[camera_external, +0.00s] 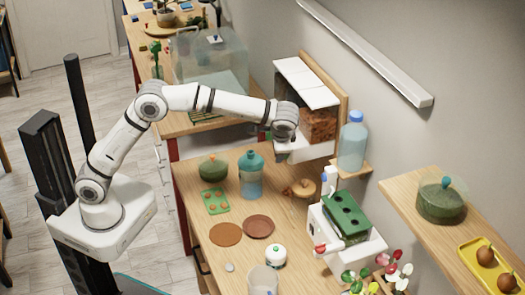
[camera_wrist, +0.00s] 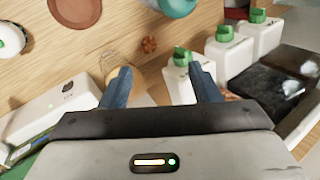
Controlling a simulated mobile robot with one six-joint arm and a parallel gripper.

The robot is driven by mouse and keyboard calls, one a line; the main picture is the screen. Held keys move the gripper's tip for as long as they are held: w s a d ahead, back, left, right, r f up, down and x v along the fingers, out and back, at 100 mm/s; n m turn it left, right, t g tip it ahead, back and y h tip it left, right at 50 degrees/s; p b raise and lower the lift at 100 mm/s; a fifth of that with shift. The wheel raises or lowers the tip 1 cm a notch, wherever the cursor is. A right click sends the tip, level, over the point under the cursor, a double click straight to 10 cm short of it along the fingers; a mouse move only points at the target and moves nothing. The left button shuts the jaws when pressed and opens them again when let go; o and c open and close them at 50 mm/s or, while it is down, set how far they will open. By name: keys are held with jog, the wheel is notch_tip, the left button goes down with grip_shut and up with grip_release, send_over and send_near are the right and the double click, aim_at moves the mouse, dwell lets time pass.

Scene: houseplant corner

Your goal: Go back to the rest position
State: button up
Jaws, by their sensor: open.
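My arm reaches out to the right over the wooden table in the external view. My gripper (camera_external: 286,138) hangs high above the table's back part, in front of the wall-side bin. In the wrist view my gripper (camera_wrist: 162,86) shows two blue fingers spread apart, with nothing held between them. The wooden table top (camera_wrist: 40,60) shows beyond the fingers.
A large water bottle (camera_external: 353,142) stands on a wall shelf right of the gripper.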

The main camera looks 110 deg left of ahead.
jog(key=s+d+r+m+t+h, duration=0.1)
jog(key=s+d+r+m+t, duration=0.1)
jog(key=s+d, duration=0.6)
jog(key=s+d+r+m+t+h, duration=0.1)
jog(key=s+d+r+m+t, duration=0.2)
jog(key=d, duration=0.9)
jog(key=s+d+f+h, duration=0.1)
jog(key=s+d+f, duration=0.1)
jog(key=s+d, duration=0.2)
jog(key=s+d+f+m+t, duration=0.1)
jog(key=s+d+f, duration=0.1)
jog(key=s+d, duration=0.2)
jog(key=s+d+f+h, duration=0.1)
jog(key=s+d, duration=0.3)
jog(key=s, duration=0.5)
jog(key=shift+d+f+m+h, duration=0.2)
jog(key=shift+f+m+h, duration=0.1)
jog(key=shift+f, duration=0.45)
